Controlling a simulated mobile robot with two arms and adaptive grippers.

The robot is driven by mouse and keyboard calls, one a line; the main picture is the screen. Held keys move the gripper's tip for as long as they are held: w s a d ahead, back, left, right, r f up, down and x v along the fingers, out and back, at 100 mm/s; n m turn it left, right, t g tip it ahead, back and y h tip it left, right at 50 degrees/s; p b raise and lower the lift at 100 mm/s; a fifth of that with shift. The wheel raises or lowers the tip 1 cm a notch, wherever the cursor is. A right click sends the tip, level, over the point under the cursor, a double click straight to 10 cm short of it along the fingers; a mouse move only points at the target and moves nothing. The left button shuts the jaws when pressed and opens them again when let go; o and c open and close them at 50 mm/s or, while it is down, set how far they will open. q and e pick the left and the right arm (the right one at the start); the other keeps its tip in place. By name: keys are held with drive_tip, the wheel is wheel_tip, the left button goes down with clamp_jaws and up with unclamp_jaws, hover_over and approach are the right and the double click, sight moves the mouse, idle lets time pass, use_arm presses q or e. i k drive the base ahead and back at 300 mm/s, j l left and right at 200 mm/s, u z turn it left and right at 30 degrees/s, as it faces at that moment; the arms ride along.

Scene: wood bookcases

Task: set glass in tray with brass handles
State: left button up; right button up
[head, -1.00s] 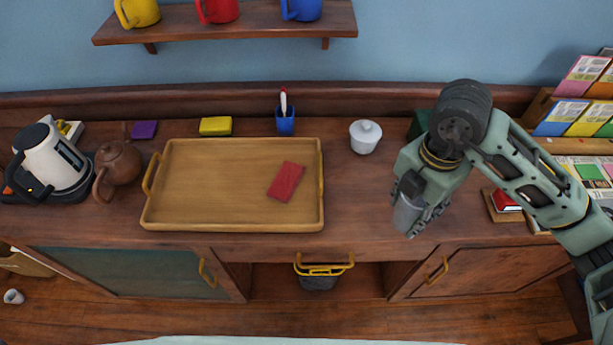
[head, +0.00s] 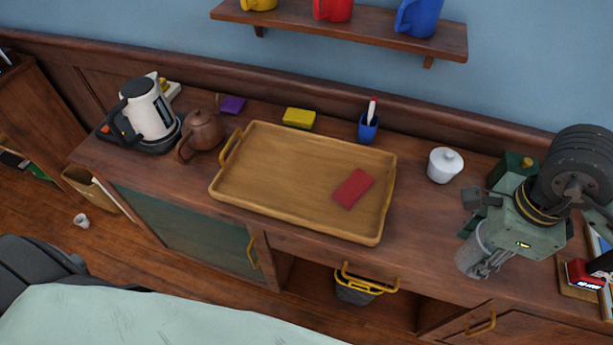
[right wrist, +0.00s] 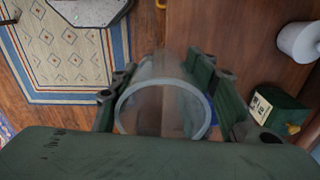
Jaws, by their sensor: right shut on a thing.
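The glass (right wrist: 163,105) is a clear cylinder, seen in the right wrist view between the fingers of my right gripper. In the head view the glass (head: 474,254) looks grey and is held at the right gripper (head: 484,240), above the right part of the counter. My right gripper is shut on it. The wooden tray with brass handles (head: 270,180) lies on the counter to the left of the gripper. A red flat item (head: 353,188) lies in the tray's right part; the rest of the tray is bare. My left gripper is not in view.
A blue cup with a pen (head: 368,127), a yellow block (head: 299,118) and a purple block (head: 232,104) lie behind the tray. A brown teapot (head: 203,132) and white kettle (head: 148,110) stand left. A shelf (head: 350,34) with mugs hangs above.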

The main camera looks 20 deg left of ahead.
sight(259, 170)
drive_tip(key=j+u, duration=0.15)
drive_tip(key=u, duration=0.3)
drive_tip(key=j+u, duration=0.15)
drive_tip(key=u, duration=0.25)
drive_tip(key=j+u, duration=0.15)
drive_tip(key=u, duration=0.3)
drive_tip(key=j+u, duration=0.1)
drive_tip(key=u, duration=0.3)
